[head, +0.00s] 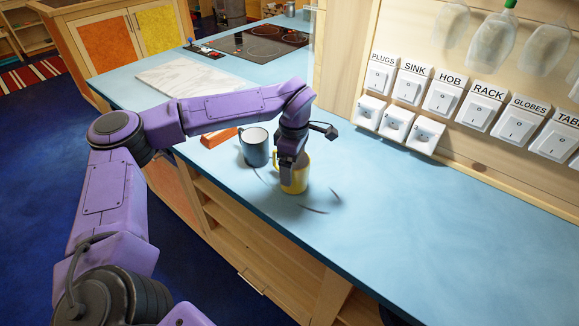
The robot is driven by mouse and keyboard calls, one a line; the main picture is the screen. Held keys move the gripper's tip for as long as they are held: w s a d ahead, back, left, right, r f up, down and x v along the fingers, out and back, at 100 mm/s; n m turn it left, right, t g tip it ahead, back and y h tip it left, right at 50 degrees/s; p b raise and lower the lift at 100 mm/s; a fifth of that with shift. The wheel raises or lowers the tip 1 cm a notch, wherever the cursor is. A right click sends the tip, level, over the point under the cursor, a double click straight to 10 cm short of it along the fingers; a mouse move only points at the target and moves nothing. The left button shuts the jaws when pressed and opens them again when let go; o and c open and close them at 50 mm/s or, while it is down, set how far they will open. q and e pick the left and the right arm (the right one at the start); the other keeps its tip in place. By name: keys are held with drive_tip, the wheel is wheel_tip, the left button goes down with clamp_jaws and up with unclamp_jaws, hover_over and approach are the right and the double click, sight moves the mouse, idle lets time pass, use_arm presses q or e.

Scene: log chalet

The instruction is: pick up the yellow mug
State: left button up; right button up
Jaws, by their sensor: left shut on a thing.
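The yellow mug (298,181) is upright on, or just above, the blue counter (430,230) near the middle of the head view; I cannot tell which. My left gripper (288,172) reaches down from above and is shut on the mug at its left side. The gripper's dark fingers hide part of the mug's rim and side. My right gripper is not in the view.
A dark grey-blue mug (254,149) stands just left of the yellow mug, close to my gripper. A pale board (185,77) and a hob (255,44) are further back. Labelled switches line the right wall. The counter's right part is clear.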

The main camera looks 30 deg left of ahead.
use_arm(q)
wheel_tip(320, 180, up, 3)
drive_tip(key=shift+w+f, duration=0.1)
drive_tip(key=shift+f, duration=0.1)
drive_tip(key=s+d+r+b, duration=0.3)
drive_tip(key=s+r, duration=0.6)
drive_tip(key=s, duration=0.4)
drive_tip(key=shift+d+r+b, duration=0.3)
drive_tip(key=shift+r+b, duration=0.1)
drive_tip(key=shift+s+d+r, duration=0.15)
drive_tip(key=shift+s+r, duration=0.1)
drive_tip(key=shift+s, duration=0.1)
drive_tip(key=shift+w+f, duration=0.1)
